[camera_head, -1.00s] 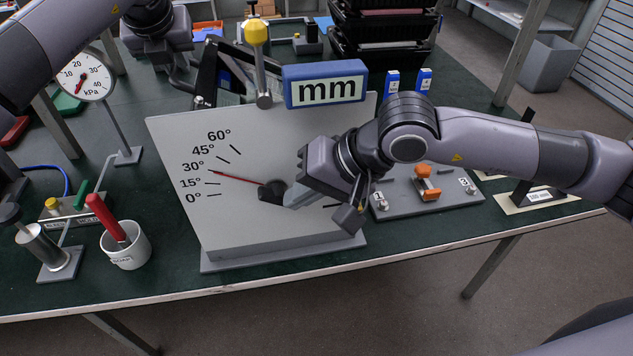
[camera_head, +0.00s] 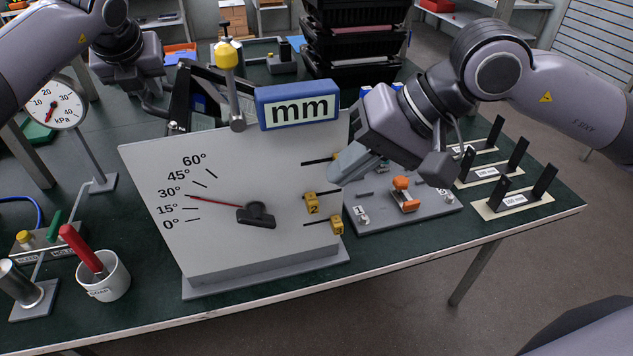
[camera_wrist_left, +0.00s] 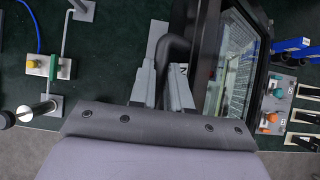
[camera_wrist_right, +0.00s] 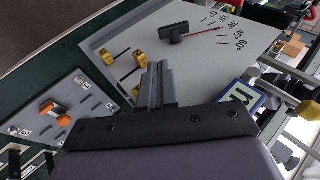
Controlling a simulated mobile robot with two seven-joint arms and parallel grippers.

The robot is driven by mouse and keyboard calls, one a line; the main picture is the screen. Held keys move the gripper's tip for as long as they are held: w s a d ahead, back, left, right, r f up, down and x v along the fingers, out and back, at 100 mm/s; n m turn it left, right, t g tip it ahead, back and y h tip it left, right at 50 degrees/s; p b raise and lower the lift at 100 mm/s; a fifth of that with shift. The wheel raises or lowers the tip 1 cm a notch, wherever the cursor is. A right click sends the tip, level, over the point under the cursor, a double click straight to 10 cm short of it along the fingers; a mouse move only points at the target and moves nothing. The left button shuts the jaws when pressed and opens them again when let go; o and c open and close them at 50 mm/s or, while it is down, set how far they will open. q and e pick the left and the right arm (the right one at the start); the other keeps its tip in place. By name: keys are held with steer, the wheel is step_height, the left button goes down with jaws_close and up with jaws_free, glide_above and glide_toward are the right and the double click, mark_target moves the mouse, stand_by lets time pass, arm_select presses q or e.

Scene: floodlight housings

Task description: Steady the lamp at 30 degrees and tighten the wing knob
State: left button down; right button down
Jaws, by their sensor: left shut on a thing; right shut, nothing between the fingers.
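The grey angle board (camera_head: 225,255) stands tilted on the table. Its red pointer (camera_head: 215,200) lies at the 30° mark. The black wing knob (camera_head: 257,213) sits at the pointer's pivot, and shows also in the right wrist view (camera_wrist_right: 174,32). The black-framed lamp (camera_head: 183,105) is partly hidden behind the board; its glass front (camera_wrist_left: 235,65) shows in the left wrist view. My left gripper (camera_wrist_left: 165,80) is shut on the lamp's black bracket (camera_wrist_left: 178,48). My right gripper (camera_head: 340,172) is shut and empty, right of the knob and apart from it.
Yellow numbered tags (camera_head: 312,203) sit on slots at the board's right. A plate with an orange knob (camera_head: 403,190) lies to the right. A white cup (camera_head: 105,278) stands front left.

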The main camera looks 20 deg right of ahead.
mark_target(256, 217)
steer(key=shift+a+n+h, duration=0.9)
steer(key=shift+a+h, duration=1.4)
steer(key=shift+a, duration=0.85)
steer(key=x, duration=1)
steer(key=shift+w, duration=0.25)
steer(key=shift+d+f+y, duration=0.25)
steer(key=shift+f+y, duration=0.15)
steer(key=shift+y, duration=0.6)
steer(key=shift+f+m+y, duration=0.4)
steer(key=shift+f+y, duration=0.8)
steer(key=shift+f, duration=0.35)
